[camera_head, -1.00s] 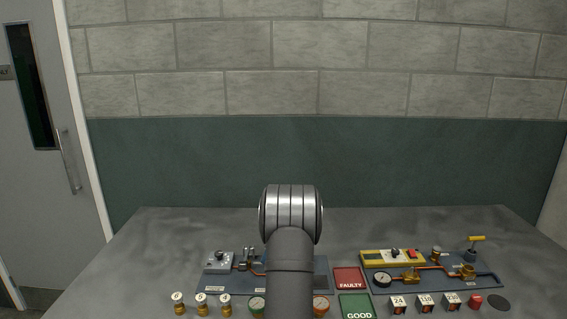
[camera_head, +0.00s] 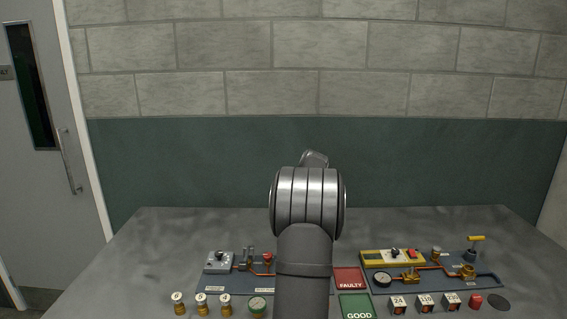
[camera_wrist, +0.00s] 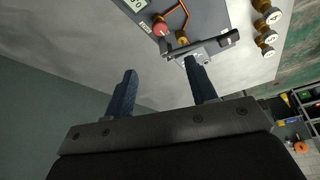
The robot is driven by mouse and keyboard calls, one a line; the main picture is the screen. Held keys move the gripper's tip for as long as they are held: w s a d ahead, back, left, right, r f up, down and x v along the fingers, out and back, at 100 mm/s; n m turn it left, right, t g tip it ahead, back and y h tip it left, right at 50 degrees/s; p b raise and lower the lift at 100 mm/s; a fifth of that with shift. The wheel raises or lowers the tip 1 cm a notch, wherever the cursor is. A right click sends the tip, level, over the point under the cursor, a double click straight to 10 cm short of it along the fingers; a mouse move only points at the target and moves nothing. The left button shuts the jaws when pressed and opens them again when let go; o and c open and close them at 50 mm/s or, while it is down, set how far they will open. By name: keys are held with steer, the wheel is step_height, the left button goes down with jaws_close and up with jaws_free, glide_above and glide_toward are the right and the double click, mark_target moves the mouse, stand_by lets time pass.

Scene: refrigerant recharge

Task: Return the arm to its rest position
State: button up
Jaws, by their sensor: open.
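My gripper (camera_wrist: 160,90) shows in the wrist view with its two dark fingers apart and nothing between them. It hangs in the air above the bench, with the left panel (camera_wrist: 196,14) beyond the fingertips. In the head view my own arm stands in front of the bench centre, and my gripper is hidden behind it. The arm covers part of the left panel (camera_head: 225,282).
The grey bench (camera_head: 150,235) holds a right panel (camera_head: 435,287) with copper pipe and a yellow device (camera_head: 392,257). A red FAULTY tray (camera_head: 349,271) and a green GOOD tray (camera_head: 356,300) lie between the panels. Brass fittings (camera_head: 201,305) line the front left.

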steer(key=x, duration=1.7)
steer(key=shift+s, duration=0.15)
steer(key=shift+s+r+m+t, duration=0.1)
steer(key=shift+r+m+t, duration=0.2)
steer(key=shift+m, duration=0.5)
steer(key=m+h, duration=0.1)
steer(key=m, duration=0.2)
steer(key=m+t+h, duration=0.1)
steer(key=m, duration=0.2)
steer(key=shift+s+a+m+t, duration=0.1)
steer(key=shift+m+t, duration=0.2)
steer(key=shift+a+m+h, duration=0.15)
steer(key=shift+m+h, duration=0.75)
steer(key=shift+m, duration=1.2)
steer(key=shift+a+m+h, duration=0.1)
steer(key=shift+m+h, duration=0.7)
steer(key=shift+m, duration=1.3)
